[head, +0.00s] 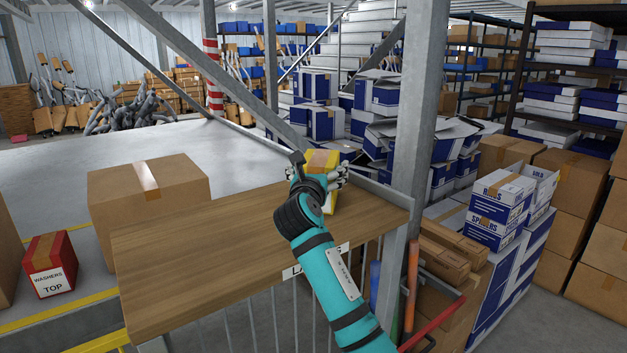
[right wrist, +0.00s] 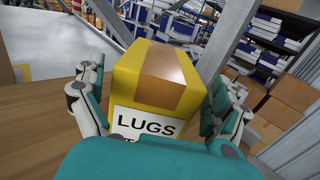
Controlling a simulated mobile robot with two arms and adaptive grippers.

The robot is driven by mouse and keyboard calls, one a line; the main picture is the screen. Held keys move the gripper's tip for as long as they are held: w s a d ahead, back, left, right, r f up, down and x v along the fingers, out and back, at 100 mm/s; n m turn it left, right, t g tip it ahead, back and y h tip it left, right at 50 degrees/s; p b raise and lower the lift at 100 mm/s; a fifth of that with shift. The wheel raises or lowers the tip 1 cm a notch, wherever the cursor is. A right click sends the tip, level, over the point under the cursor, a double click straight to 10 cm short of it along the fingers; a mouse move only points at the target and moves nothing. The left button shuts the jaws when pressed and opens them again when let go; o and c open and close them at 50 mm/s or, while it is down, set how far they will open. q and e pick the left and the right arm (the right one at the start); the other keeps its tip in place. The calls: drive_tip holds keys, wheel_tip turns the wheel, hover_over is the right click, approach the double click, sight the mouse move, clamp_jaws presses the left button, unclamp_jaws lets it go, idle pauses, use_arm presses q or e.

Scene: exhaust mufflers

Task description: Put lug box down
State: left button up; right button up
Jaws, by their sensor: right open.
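The yellow lug box (head: 323,160) stands upright at the right end of the wooden shelf board (head: 190,258). In the right wrist view the box (right wrist: 155,82) shows a brown tape strip on top and a white label reading LUGS. My right gripper (head: 318,176) is at the box, with its fingers (right wrist: 152,100) spread on either side of it. The fingers look open, with small gaps to the box sides. The gripper and arm hide the lower part of the box in the head view. My left gripper is not in view.
A large cardboard box (head: 148,200) stands behind the board's left part. A red washers box (head: 50,264) is at the far left. A grey metal post (head: 412,130) rises just right of the board's end. The board's middle and left are clear.

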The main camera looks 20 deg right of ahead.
drive_tip(key=b+v, duration=0.3)
drive_tip(key=v, duration=0.8)
drive_tip(key=shift+s+a, duration=0.15)
